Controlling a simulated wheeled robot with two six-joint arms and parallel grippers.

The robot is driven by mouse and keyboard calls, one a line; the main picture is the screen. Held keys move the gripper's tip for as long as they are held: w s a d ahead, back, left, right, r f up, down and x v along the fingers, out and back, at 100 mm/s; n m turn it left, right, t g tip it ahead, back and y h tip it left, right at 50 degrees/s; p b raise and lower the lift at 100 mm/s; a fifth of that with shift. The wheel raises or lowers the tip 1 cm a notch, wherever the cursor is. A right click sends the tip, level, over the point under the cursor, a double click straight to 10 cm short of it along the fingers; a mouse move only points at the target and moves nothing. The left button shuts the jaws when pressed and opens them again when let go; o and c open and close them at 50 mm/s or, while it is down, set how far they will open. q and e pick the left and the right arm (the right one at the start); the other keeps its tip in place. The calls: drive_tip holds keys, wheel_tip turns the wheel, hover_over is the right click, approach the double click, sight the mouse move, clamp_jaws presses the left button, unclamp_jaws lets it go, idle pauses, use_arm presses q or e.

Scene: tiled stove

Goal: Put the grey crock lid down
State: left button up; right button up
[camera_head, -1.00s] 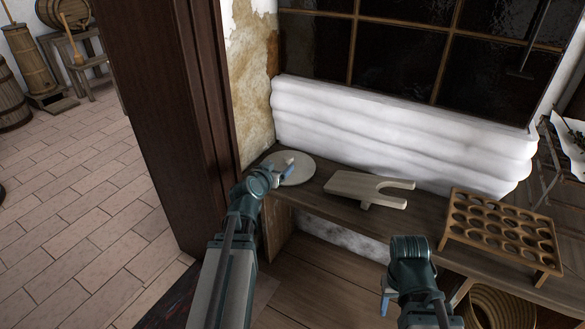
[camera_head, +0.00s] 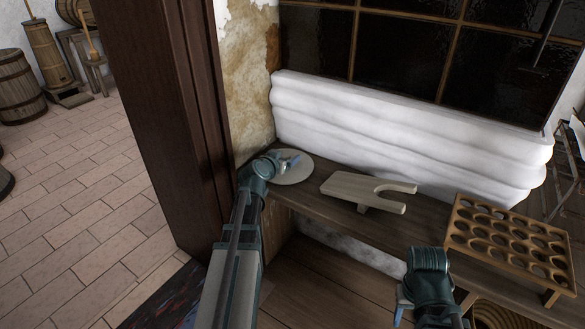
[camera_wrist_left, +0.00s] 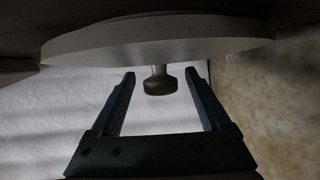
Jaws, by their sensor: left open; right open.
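The grey crock lid (camera_head: 297,172) is a flat round disc lying on the wooden bench beside the plastered wall. In the left wrist view, which appears upside down, the lid (camera_wrist_left: 150,45) shows edge-on with its knob (camera_wrist_left: 158,84) between my fingers. My left gripper (camera_head: 290,160) is over the lid in the head view. In the wrist view my left gripper (camera_wrist_left: 160,74) is open, one finger on each side of the knob, with visible gaps. My right gripper (camera_head: 400,302) is low, in front of the bench and away from the lid; its fingers are partly hidden.
A wooden bootjack (camera_head: 362,188) lies right of the lid. A wooden rack with several round holes (camera_head: 510,240) stands farther right. A white ledge (camera_head: 400,130) runs behind the bench (camera_head: 325,198). A dark wooden post (camera_head: 165,130) stands at the left.

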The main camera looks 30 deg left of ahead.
use_arm(q)
drive_tip(key=shift+s, duration=0.1)
clamp_jaws()
drive_tip(key=shift+r, duration=0.2)
use_arm(e)
drive_tip(key=shift+a+r, duration=0.1)
drive_tip(key=shift+r, duration=0.1)
